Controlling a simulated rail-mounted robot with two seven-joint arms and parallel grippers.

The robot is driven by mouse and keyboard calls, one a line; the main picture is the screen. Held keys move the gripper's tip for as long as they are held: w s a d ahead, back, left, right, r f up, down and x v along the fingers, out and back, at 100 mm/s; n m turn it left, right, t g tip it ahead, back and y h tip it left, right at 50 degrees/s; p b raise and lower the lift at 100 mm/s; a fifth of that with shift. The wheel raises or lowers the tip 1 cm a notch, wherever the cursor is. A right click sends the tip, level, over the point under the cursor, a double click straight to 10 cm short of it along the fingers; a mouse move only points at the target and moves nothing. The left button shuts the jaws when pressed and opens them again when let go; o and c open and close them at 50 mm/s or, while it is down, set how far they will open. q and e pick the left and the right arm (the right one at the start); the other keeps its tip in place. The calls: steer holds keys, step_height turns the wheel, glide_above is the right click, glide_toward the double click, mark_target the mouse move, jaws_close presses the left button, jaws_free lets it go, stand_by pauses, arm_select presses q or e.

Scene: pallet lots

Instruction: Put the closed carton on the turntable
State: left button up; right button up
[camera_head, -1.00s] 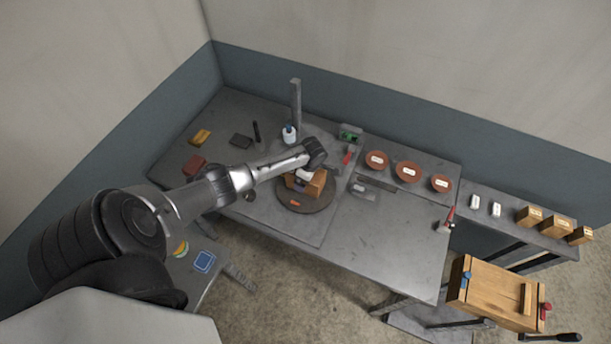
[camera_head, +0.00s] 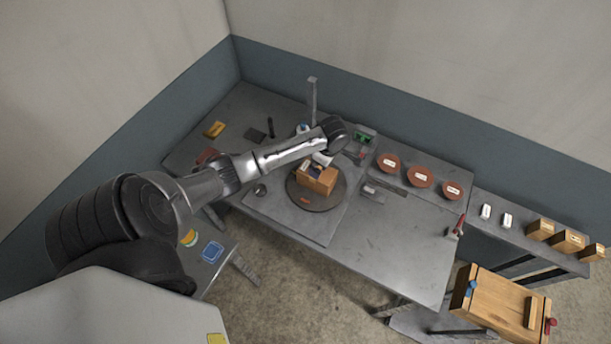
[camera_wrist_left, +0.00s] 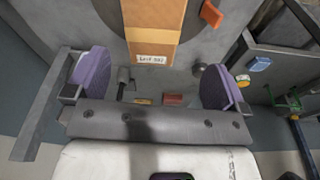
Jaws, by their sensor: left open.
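The closed brown carton (camera_head: 318,181) sits on the round dark turntable (camera_head: 337,194). In the left wrist view the carton (camera_wrist_left: 170,18) shows a tape strip along its top and a white label at its near end. The turntable (camera_wrist_left: 196,22) lies under it, with an orange marker on its rim. My left gripper (camera_head: 322,160) is at the carton's far side in the head view. In the wrist view its purple-padded fingers (camera_wrist_left: 154,82) are wide apart with nothing between them, and the carton lies beyond them. My right gripper is not in view.
A grey post (camera_head: 312,100) stands behind the turntable. Small cartons (camera_head: 568,241) stand on a side shelf, and a wooden case (camera_head: 505,300) is at lower right. The table's front right is clear.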

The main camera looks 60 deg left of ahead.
arm_select(q)
steer(key=s+d+f+m+t, duration=0.1)
steer(key=s+d+f+m, duration=0.15)
steer(key=d+m, duration=0.3)
steer(key=s+d+f+m, duration=0.1)
steer(key=s+d+m, duration=0.3)
steer(key=d, duration=0.2)
steer(key=s+d+r+m+t+h, duration=0.1)
steer(key=s+d+r+m+t, duration=0.2)
steer(key=s+d+r+m, duration=0.4)
steer(key=s+d+m, duration=0.7)
steer(key=s+m, duration=0.1)
steer(key=m, duration=0.1)
steer(key=shift+s+d+r+t+h, duration=0.15)
steer(key=shift+s+t+h, duration=0.15)
steer(key=shift+s+h, duration=0.1)
steer(key=shift+w+m, duration=0.1)
steer(key=shift+m, duration=0.15)
steer(key=shift+c, duration=0.5)
